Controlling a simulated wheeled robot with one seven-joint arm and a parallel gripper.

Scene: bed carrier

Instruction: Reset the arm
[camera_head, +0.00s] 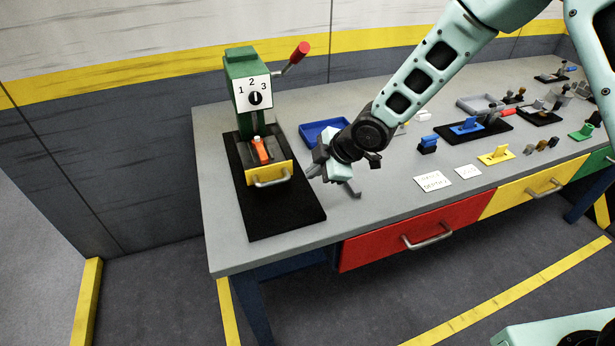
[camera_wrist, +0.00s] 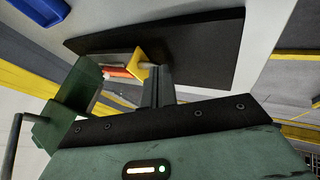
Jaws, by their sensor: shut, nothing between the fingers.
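My arm (camera_head: 440,60) reaches from the upper right over the grey workbench. My gripper (camera_head: 315,171) is above the bench top, to the right of the green machine (camera_head: 240,70). In the wrist view its grey fingers (camera_wrist: 158,88) are together and hold nothing. The green machine has a dial marked 1, 2, 3, a red-knobbed lever (camera_head: 300,52), an orange part (camera_head: 260,150) and a yellow drawer (camera_head: 268,175). The yellow drawer also shows in the wrist view (camera_wrist: 140,60), beyond the fingers.
The machine stands on a black mat (camera_head: 290,218). A blue tray (camera_head: 312,131) lies behind my gripper. White labels (camera_head: 432,181), a yellow part (camera_head: 496,155) and several small tools lie to the right. A red drawer (camera_head: 380,240) is under the bench. Floor in front is clear.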

